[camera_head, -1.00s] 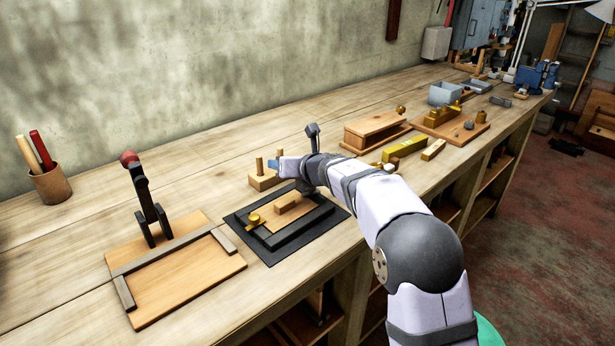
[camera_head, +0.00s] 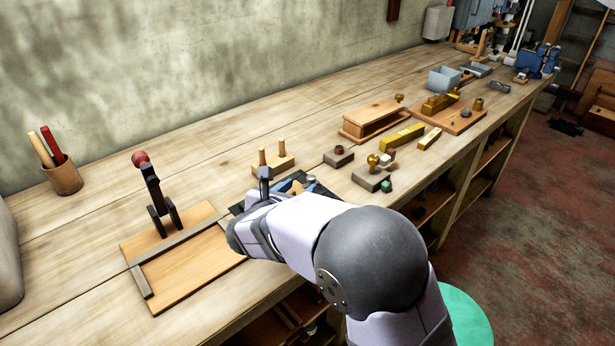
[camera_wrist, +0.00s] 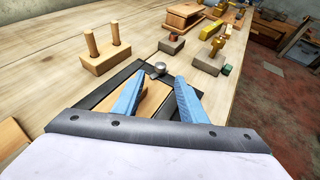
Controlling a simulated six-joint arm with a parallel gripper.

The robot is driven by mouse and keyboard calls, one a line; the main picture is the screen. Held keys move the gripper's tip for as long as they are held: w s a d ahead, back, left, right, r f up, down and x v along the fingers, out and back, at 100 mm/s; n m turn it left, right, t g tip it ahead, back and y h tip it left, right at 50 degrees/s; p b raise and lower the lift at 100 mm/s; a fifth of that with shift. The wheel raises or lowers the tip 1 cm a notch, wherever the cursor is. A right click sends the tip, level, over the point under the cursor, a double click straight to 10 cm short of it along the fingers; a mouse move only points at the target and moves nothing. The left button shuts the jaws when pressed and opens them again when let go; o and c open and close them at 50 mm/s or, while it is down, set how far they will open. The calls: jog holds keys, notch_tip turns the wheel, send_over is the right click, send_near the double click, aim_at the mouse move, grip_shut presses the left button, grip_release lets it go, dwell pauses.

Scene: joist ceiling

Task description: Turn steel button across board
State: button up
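The steel button (camera_wrist: 158,67) is a small round grey knob on the dark frame (camera_wrist: 106,96) in the wrist view. It lies just beyond my gripper (camera_wrist: 160,78), whose two blue fingers are apart with nothing visible between their tips. I cannot tell whether a finger touches the button. The pale wooden board (camera_wrist: 154,98) shows between the fingers, inside the frame.
A wooden block with two pegs (camera_head: 273,163) stands behind the frame. A board with a red-knobbed lever (camera_head: 190,270) lies to the left. Grey blocks, one with a brass knob (camera_head: 371,178), stand to the right. The bench behind the peg block is mostly clear.

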aim_at(310, 179)
jog(key=shift+p+x, duration=0.85)
jog(key=shift+x, duration=2.8)
jog(key=shift+d, duration=0.1)
grip_shut()
